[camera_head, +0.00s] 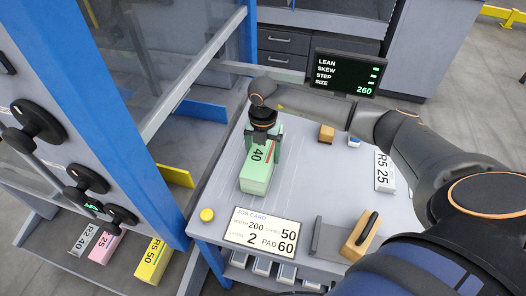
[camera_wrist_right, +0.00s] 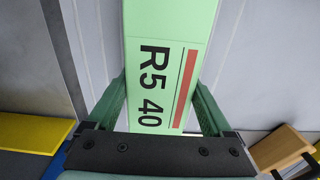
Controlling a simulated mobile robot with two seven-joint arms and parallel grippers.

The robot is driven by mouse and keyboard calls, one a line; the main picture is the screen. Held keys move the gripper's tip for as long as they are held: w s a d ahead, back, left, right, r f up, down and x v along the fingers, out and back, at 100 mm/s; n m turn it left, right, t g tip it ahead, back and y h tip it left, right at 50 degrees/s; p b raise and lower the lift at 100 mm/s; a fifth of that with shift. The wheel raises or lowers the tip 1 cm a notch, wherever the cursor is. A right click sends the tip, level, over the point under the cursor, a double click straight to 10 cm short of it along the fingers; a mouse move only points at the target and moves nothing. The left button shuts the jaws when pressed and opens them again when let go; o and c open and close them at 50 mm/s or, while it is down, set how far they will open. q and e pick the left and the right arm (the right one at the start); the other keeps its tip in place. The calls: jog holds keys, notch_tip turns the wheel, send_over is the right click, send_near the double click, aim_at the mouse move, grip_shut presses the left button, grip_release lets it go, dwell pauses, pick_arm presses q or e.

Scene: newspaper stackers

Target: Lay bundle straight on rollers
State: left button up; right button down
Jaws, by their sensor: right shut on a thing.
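A pale green bundle (camera_head: 256,180) marked 40 is on the grey table (camera_head: 225,190), its long side running front to back. My right gripper (camera_head: 263,146) comes down over its far part, with fingers on both sides, shut on it. In the right wrist view the bundle (camera_wrist_right: 170,30) reads R5 40 with a red stripe, and lies between the fingers of my right gripper (camera_wrist_right: 160,100). I cannot tell whether the bundle touches the table. No rollers can be clearly made out. My left gripper is not in view.
A job card (camera_head: 262,230), a yellow button (camera_head: 207,215) and a wooden block with a dark handle (camera_head: 360,236) are along the front. A white R5 25 bundle (camera_head: 384,172) is at right. A blue-framed machine (camera_head: 150,165) with knobs borders the left. A screen (camera_head: 345,72) stands behind.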

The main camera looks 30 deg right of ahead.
grip_release()
jog(key=shift+f, duration=0.1)
